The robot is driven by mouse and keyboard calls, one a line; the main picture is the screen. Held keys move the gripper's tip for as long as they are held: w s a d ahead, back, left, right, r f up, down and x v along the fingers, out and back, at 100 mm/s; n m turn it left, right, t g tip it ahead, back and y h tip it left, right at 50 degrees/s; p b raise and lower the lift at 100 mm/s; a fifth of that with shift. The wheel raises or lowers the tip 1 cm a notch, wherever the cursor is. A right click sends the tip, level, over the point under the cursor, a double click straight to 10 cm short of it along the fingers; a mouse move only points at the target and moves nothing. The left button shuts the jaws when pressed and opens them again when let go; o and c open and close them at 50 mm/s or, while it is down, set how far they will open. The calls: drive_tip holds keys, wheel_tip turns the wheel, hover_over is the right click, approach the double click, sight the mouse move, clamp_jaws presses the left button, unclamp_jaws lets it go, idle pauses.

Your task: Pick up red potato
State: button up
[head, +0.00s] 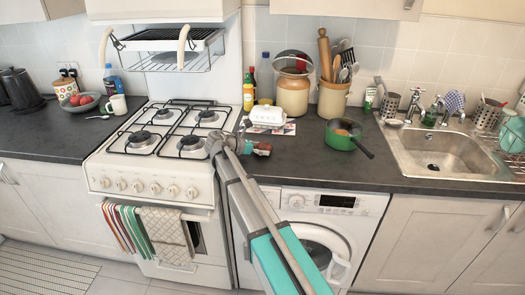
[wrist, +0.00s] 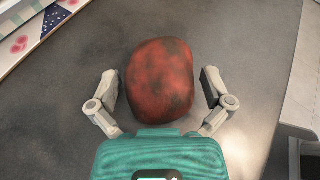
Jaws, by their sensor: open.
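The red potato (wrist: 160,79) is a rounded, reddish lump with dark patches, lying on the dark grey counter. In the wrist view it sits between the two fingers of my gripper (wrist: 160,88), one on each side. The fingers are open, with a small gap visible on both sides of the potato. In the head view my gripper (head: 250,149) is low over the counter beside the stove, and the potato (head: 263,147) shows partly at its tip.
A white butter dish (head: 268,114) on a patterned board stands behind my gripper. A green pot (head: 343,135) with its handle out front is to the right. The stove (head: 160,140) is close on the left. Counter between gripper and pot is clear.

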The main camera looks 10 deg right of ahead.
idle(0.4)
drive_tip(key=c, duration=1)
drive_tip(key=shift+r, duration=0.15)
wheel_tip(320, 180, up, 3)
drive_tip(key=p, duration=0.3)
drive_tip(key=shift+f, duration=0.2)
drive_tip(key=s+d+r+p, duration=0.3)
drive_tip(key=s+r+p, duration=0.7)
drive_tip(key=s, duration=0.3)
drive_tip(key=shift+s, duration=0.3)
